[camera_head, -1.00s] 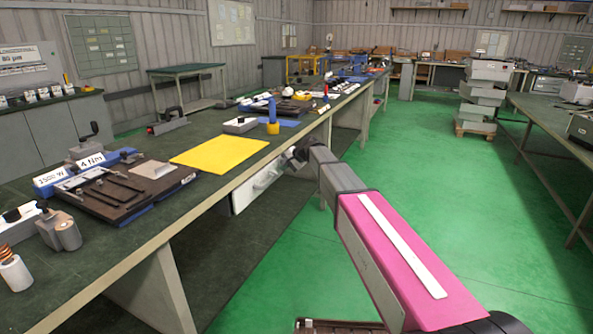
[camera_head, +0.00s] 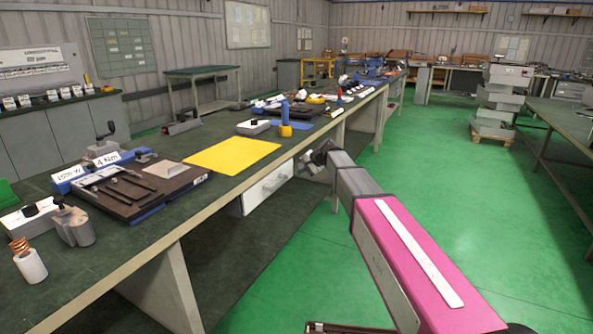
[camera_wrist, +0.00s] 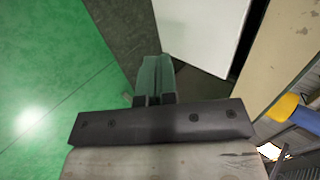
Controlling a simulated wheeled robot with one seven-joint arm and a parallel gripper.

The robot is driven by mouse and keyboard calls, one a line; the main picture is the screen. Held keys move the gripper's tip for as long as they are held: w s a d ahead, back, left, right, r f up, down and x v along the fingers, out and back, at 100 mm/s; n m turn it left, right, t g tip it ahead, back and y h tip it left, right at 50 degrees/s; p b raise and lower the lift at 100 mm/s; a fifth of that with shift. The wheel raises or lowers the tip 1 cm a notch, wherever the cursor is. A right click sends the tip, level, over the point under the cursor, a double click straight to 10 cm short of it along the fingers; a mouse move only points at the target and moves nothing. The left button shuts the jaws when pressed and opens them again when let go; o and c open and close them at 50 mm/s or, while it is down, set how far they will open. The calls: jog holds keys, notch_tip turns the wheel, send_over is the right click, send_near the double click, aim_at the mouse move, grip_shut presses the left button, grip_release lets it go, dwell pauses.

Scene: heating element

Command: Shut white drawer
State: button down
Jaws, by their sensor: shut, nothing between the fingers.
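The white drawer (camera_head: 268,188) hangs under the front edge of the long green-topped workbench (camera_head: 225,203). Its pale front has a small handle in the head view. In the wrist view the drawer (camera_wrist: 200,32) is a white panel at the top, with a dark gap between it and the bench edge (camera_wrist: 283,55). My gripper (camera_head: 306,163) is beside the drawer's far end, on the aisle side. In the wrist view my gripper (camera_wrist: 154,62) is shut and empty, its fingertips close to the panel's lower left corner. Whether they touch it I cannot tell.
On the bench stand a yellow mat (camera_head: 233,154), a blue and yellow object (camera_head: 285,122) and a dark tool board (camera_head: 135,190). The green floor (camera_head: 340,245) in the aisle is clear. Another bench (camera_head: 560,118) stands at the right.

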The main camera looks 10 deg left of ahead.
jog(key=v, duration=1)
jog(key=s+d+f+n+g+h, duration=0.1)
jog(key=s+d+f+h, duration=0.3)
jog(key=s+d+f, duration=0.9)
jog(key=s+d+f+n+g+h, duration=0.2)
jog(key=s+d+f, duration=1)
jog(key=s, duration=0.7)
jog(key=d+n+h, duration=0.1)
jog(key=h, duration=0.1)
jog(key=shift+f+h, duration=0.35)
jog(key=shift+h, duration=0.05)
